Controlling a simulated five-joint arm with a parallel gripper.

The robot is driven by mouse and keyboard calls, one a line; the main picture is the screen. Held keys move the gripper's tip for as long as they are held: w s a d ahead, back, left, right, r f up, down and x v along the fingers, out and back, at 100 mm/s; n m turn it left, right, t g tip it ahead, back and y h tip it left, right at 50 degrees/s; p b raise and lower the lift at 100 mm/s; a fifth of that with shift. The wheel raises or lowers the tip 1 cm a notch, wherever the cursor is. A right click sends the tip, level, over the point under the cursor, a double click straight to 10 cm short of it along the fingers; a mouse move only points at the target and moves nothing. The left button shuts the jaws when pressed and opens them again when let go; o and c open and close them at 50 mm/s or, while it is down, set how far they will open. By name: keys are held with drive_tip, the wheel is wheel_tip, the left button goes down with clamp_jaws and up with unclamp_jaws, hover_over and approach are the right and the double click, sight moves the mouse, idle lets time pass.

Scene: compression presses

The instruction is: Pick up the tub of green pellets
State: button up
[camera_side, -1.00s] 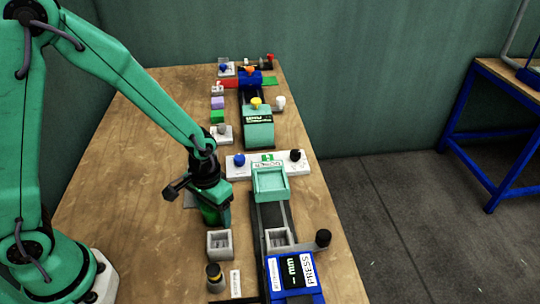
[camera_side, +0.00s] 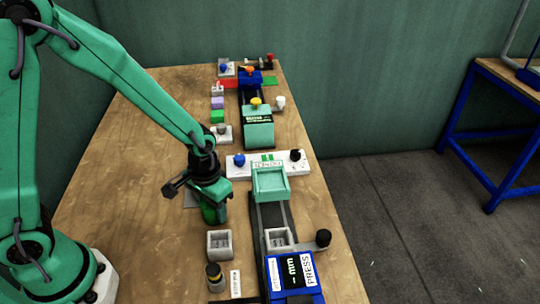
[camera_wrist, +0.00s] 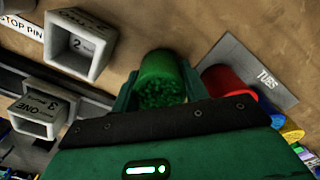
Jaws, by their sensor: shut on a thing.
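The tub of green pellets (camera_wrist: 160,78) shows in the wrist view, with the pellets visible at its open top. My gripper (camera_wrist: 158,92) is shut on it, with one jaw on each side. In the side view the green tub (camera_side: 211,214) hangs below my gripper (camera_side: 213,208), partly hidden by the jaws. The tub appears just left of the grey plate marked TUBS (camera_wrist: 262,68) in the wrist view. I cannot tell its exact height above the table.
A red tub (camera_wrist: 226,86) stands beside the green one, with yellow (camera_wrist: 291,133) and blue tubs further right. A grey square holder marked 2 (camera_wrist: 80,45) is nearby. In the side view, a teal tray (camera_side: 270,183) and a blue press (camera_side: 294,274) lie to the right.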

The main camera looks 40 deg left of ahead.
drive_tip(key=shift+r, duration=0.75)
wheel_tip(320, 180, up, 2)
drive_tip(key=s+d+r, duration=0.6)
drive_tip(key=s+d, duration=0.2)
drive_tip(key=shift+s+r, duration=0.2)
drive_tip(key=shift+r, duration=0.2)
drive_tip(key=shift+d, duration=0.1)
drive_tip(key=shift+w, duration=0.1)
drive_tip(key=w+r, duration=0.4)
drive_tip(key=w, duration=0.5)
drive_tip(key=w+d+r, duration=0.1)
drive_tip(key=w+r, duration=0.2)
drive_tip(key=w, duration=0.6)
drive_tip(key=shift+w+d+r, duration=0.15)
drive_tip(key=shift+d+r, duration=0.15)
drive_tip(key=shift+r, duration=0.05)
drive_tip(key=shift+f, duration=0.15)
drive_tip(key=shift+f, duration=2.8)
